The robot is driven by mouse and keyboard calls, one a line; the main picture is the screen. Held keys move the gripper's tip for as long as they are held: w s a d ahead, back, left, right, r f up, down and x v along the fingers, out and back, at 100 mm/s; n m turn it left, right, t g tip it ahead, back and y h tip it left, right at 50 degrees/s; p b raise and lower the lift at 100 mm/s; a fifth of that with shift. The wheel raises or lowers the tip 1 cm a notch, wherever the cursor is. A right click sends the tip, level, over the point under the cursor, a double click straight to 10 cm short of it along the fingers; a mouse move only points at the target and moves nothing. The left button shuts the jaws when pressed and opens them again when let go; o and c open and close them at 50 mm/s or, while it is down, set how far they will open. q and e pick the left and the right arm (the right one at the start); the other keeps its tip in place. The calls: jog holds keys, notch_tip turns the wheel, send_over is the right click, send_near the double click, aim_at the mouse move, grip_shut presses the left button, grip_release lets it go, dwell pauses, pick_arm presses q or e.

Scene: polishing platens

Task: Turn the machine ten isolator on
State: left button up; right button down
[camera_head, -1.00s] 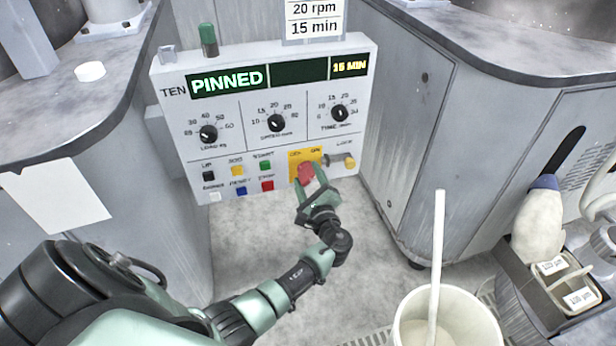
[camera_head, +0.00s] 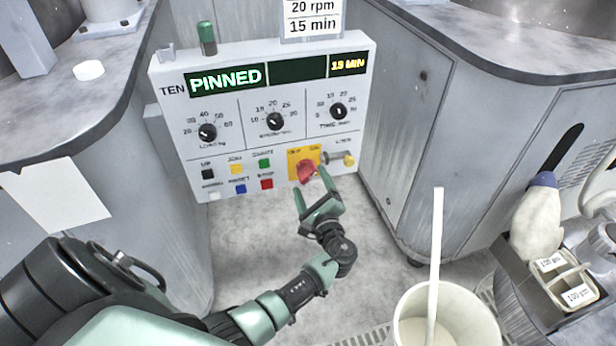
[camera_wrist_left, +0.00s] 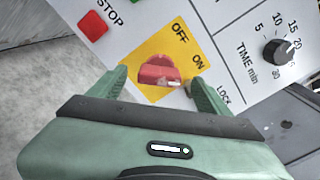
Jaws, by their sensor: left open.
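The isolator is a red rotary knob (camera_head: 306,173) on a yellow plate marked OFF and ON, low on the right of the machine ten panel (camera_head: 225,148). Its handle looks slanted, upper end toward the ON side. My left gripper (camera_head: 311,184) is open just in front of and below the knob. In the left wrist view the red knob (camera_wrist_left: 159,71) sits framed between the open fingers (camera_wrist_left: 158,84), with visible room on both sides. It looks free of the fingers. My right gripper is out of view.
A silver and yellow lock pin (camera_head: 347,160) is right beside the isolator. A red STOP button (camera_head: 267,184) sits to its left. A white bucket (camera_head: 445,315) with a stick stands at front right. Machine cabinets flank the panel.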

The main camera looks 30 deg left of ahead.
pick_arm(q)
jog(key=shift+v, duration=2.3)
